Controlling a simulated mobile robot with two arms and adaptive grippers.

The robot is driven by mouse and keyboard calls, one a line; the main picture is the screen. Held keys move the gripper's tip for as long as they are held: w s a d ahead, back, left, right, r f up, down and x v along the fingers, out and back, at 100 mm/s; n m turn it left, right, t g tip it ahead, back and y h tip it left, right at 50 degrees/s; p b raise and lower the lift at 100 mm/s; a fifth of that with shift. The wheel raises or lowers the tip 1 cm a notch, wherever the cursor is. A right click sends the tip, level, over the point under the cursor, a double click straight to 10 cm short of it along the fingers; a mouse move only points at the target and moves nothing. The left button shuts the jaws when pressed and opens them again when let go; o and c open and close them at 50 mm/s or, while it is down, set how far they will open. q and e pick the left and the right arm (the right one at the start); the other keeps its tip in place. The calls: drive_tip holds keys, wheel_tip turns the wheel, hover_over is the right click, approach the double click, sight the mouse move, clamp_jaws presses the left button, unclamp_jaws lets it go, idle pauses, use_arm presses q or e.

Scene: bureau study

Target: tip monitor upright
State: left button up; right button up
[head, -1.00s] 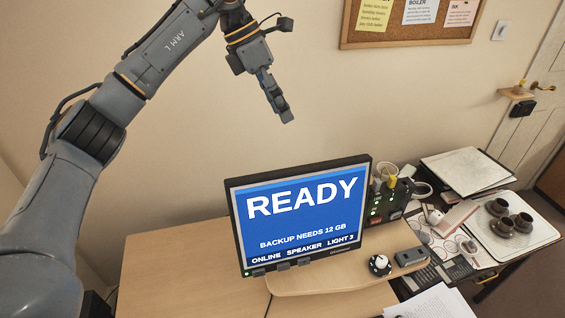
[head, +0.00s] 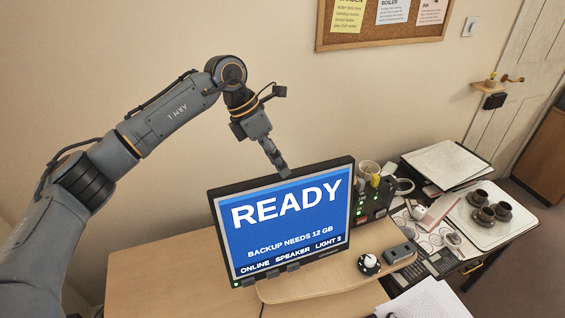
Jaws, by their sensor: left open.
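The monitor (head: 287,222) stands on the wooden desk, its screen lit blue with the word READY. In the picture it looks slightly rotated, and I cannot tell how far it leans back. My left gripper (head: 282,170) points down at the monitor's top edge, near its middle. It is open with nothing between its fingers. I cannot tell whether the fingertips touch the monitor or sit just behind its edge. The monitor's back and stand are hidden. My right gripper is not in view.
The wooden desk (head: 150,280) has bare room left of the monitor. A dial knob (head: 369,263) and a grey device (head: 399,254) sit at its right front. A black box with green lights (head: 372,205) and a mug (head: 368,172) stand close behind right. Cups (head: 481,198) rest on a tray farther right.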

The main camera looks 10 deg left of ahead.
use_arm(q)
drive_tip(key=shift+p+x, duration=0.45)
drive_tip(key=shift+x, duration=1.2)
clamp_jaws()
